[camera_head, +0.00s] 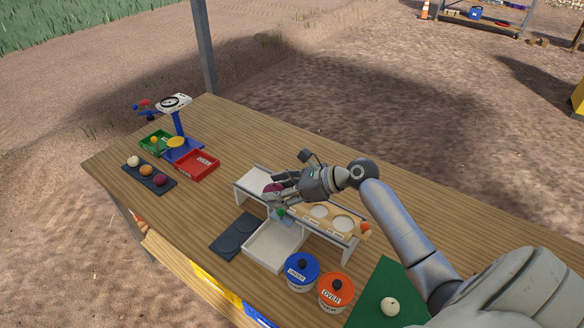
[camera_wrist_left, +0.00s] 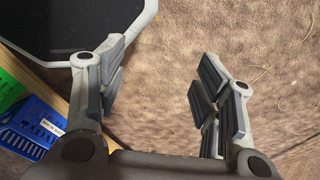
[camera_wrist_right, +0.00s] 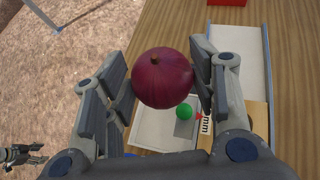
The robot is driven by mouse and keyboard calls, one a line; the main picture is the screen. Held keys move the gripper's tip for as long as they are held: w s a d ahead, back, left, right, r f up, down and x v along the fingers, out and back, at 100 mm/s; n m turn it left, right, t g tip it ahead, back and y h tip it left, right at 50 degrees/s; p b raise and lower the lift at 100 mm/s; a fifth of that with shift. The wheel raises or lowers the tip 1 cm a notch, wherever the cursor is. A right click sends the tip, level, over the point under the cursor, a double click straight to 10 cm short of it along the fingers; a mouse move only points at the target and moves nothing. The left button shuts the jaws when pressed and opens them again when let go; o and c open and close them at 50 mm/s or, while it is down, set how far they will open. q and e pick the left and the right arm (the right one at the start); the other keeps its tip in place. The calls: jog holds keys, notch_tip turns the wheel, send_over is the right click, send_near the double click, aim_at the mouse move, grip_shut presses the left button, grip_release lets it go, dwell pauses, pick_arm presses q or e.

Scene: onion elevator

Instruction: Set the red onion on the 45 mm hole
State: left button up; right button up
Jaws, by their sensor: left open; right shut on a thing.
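My right gripper (camera_head: 277,189) is shut on a red onion (camera_wrist_right: 162,78), held between its fingers in the right wrist view. In the head view the onion (camera_head: 269,189) is partly hidden by the fingers, near the left end of the raised wooden hole board (camera_head: 303,222). Two round holes show on the board to the right of the gripper; its left part is hidden under the hand. In the right wrist view a label ending in "mm" (camera_wrist_right: 205,125) shows beyond the onion. My left gripper (camera_wrist_left: 165,62) is open and empty, with ground behind it.
A green ball (camera_head: 281,213) sits by the board's left end. A white bin (camera_head: 270,247) is in front, with blue (camera_head: 301,272) and orange (camera_head: 336,292) lidded pots. A dark tray (camera_head: 133,168) holds several onions. A scale and red tray (camera_head: 197,165) stand behind left.

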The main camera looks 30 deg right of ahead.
jog(key=w+d+f, duration=0.1)
jog(key=d, duration=0.2)
jog(key=w+d+f+m+h+p, duration=0.1)
jog(key=d, duration=0.2)
jog(key=w+d+f+m+t+p, duration=0.1)
jog(key=d, duration=0.2)
jog(key=shift+h, duration=0.4)
jog(key=shift+w+d+f+b, duration=0.15)
jog(key=shift+w+f+b, duration=0.05)
jog(key=shift+f+b, duration=0.45)
notch_tip(320, 180, down, 4)
jog(key=b, duration=0.4)
jog(key=shift+b, duration=0.4)
jog(key=shift+f, duration=0.8)
pick_arm(q)
jog(key=f, duration=0.1)
jog(key=d+f, duration=0.1)
jog(key=f, duration=0.1)
jog(key=shift+s+d+f, duration=0.1)
jog(key=shift+s+f, duration=0.05)
jog(key=shift+f, duration=0.1)
pick_arm(e)
jog(key=shift+s, duration=0.15)
jog(key=shift+f, duration=0.15)
